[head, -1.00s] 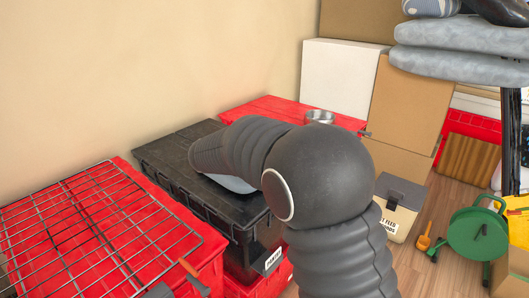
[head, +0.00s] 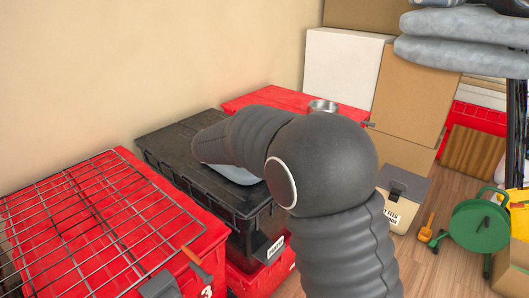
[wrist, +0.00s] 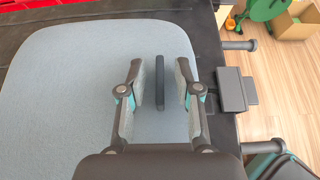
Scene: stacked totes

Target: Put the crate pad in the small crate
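The crate pad looks like a flat blue-grey cushion with rounded corners (wrist: 70,90). It lies on a black tote lid, and part of it shows beside my arm in the head view (head: 238,174). A dark upright tab (wrist: 160,83) stands on the pad. My gripper (wrist: 160,85) is open over the pad, with one finger on each side of the tab and visible gaps to it. My arm hides the gripper in the head view. I cannot pick out a small crate for certain.
The black tote (head: 165,150) stands between a red tote with a wire grid (head: 95,215) on it and a red tote behind holding a metal bowl (head: 322,106). A beige bin (head: 403,190), a green reel (head: 478,228) and cardboard boxes (head: 415,95) stand right. Some wooden floor is clear.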

